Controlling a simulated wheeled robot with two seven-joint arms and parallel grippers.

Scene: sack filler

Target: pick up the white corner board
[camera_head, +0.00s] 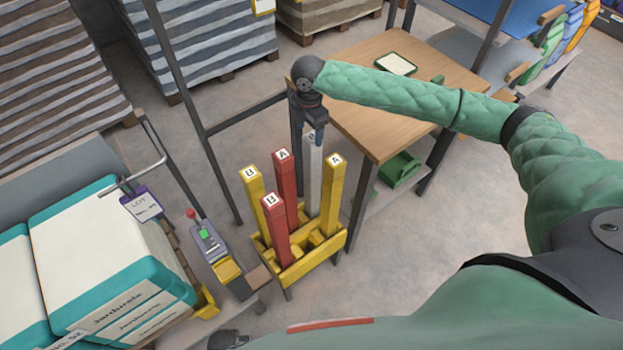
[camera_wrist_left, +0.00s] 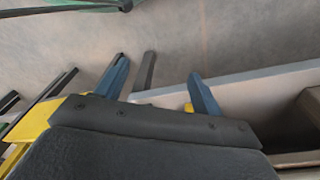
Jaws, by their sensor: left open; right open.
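The white corner board (camera_head: 312,178) stands upright in a yellow rack (camera_head: 316,263), with a letter on its top end. My right gripper (camera_head: 308,128) is open and points down at the top of this board. I cannot tell whether the board lies between the fingers. My left gripper (camera_wrist_left: 160,88) is open in the left wrist view, its blue fingers spread with no board between them.
Red boards (camera_head: 286,180) and yellow boards (camera_head: 332,190) stand close by in the same rack. A wooden table (camera_head: 405,110) with a tablet (camera_head: 395,63) is to the right. Teal-white sacks (camera_head: 95,255) and a control box (camera_head: 209,243) are to the left.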

